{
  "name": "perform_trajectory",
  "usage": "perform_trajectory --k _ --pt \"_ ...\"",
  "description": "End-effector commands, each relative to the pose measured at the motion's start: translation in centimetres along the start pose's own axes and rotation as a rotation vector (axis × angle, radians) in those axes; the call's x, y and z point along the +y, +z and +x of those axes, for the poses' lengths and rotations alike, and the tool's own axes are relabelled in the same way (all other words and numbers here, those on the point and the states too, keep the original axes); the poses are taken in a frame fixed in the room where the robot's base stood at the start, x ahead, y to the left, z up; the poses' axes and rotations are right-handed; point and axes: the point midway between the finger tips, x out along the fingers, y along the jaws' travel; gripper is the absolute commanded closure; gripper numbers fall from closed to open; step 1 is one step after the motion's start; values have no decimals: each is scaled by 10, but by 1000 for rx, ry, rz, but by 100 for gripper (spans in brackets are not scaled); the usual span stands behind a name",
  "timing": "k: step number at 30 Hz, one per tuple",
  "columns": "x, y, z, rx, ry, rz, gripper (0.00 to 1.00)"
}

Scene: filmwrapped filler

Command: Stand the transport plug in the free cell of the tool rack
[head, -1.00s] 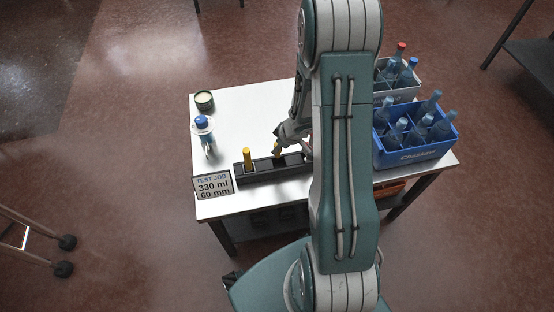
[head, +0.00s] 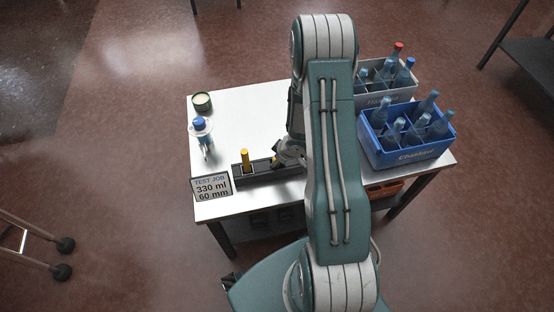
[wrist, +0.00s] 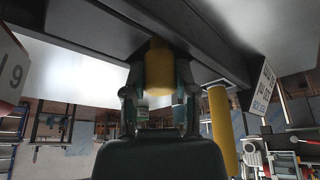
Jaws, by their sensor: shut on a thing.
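The dark tool rack (head: 262,174) lies along the front of the white table, and its long dark body crosses the top of the wrist view (wrist: 205,45). A yellow plug (head: 245,160) stands in its left part; it also shows in the wrist view (wrist: 222,130). My gripper (head: 284,156) is at the rack's middle, partly hidden by my arm. In the wrist view, its fingers (wrist: 158,84) are shut on a second yellow piece, the transport plug (wrist: 158,66). The plug's far end meets the rack; I cannot tell how deep it sits.
A sign (head: 212,187) stands at the table's front left. A blue-capped bottle (head: 201,132) and a small dark tin (head: 202,102) stand behind it. A blue crate (head: 408,153) and a grey crate (head: 372,98) of bottles fill the right.

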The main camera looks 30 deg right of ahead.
Motion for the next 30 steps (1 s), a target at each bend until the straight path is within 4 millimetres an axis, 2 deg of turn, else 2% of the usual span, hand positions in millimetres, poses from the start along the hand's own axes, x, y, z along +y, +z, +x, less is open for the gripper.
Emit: perform_trajectory --k 1,3,20,23,30 --pt "0 1 1 0 -1 1 58" --pt "0 0 1 0 -1 1 29" --pt "0 -1 -3 0 0 0 29" --pt "1 -1 -13 2 2 0 29" --pt "1 -1 -54 2 3 0 29"
